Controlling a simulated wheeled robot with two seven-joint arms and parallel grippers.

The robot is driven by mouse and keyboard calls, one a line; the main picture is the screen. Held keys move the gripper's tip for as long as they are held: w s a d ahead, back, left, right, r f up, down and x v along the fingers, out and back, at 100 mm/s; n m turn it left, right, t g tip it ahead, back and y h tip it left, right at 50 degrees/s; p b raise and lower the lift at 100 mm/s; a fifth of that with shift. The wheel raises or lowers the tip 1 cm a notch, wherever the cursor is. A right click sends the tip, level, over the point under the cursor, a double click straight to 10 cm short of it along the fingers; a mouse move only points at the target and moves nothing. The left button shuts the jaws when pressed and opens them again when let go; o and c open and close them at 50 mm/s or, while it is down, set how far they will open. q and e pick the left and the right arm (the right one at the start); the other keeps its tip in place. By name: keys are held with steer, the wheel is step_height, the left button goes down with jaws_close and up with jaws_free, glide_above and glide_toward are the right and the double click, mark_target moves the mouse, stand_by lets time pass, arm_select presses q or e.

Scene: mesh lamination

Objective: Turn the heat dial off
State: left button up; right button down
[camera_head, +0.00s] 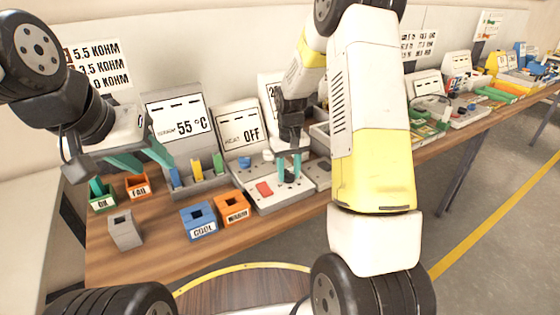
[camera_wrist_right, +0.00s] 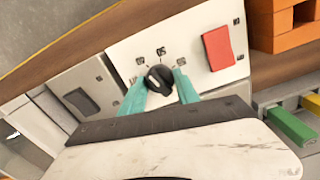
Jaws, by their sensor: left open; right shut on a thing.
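The heat display (camera_head: 240,130) in the head view reads OFF. Below it is a white control panel (camera_head: 262,203) with a red button (camera_head: 264,189). The black heat dial (camera_wrist_right: 158,79) is on this panel in the right wrist view, with small printed marks around it too blurred to read surely. My right gripper (camera_head: 290,172) is shut on the dial, its teal fingers on either side of it; it also shows in the right wrist view (camera_wrist_right: 161,92). My left gripper (camera_head: 142,158) is open and empty, above the left part of the bench.
Left of the panel stand a blue COOL box (camera_head: 199,221), an orange box (camera_head: 233,207), a grey block (camera_head: 124,231), and OK-side green (camera_head: 102,196) and orange FAIL (camera_head: 138,187) bins. A 55 °C display (camera_head: 180,124) stands behind.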

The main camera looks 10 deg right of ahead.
mark_target(289, 171)
steer(key=n, duration=0.5)
steer(key=shift+n, duration=0.3)
steer(key=n, duration=0.5)
steer(key=shift+n, duration=0.3)
steer(key=c, duration=0.9)
jaws_free()
steer(key=shift+r, duration=0.1)
step_height(289, 171, up, 8)
steer(key=shift+f, duration=0.25)
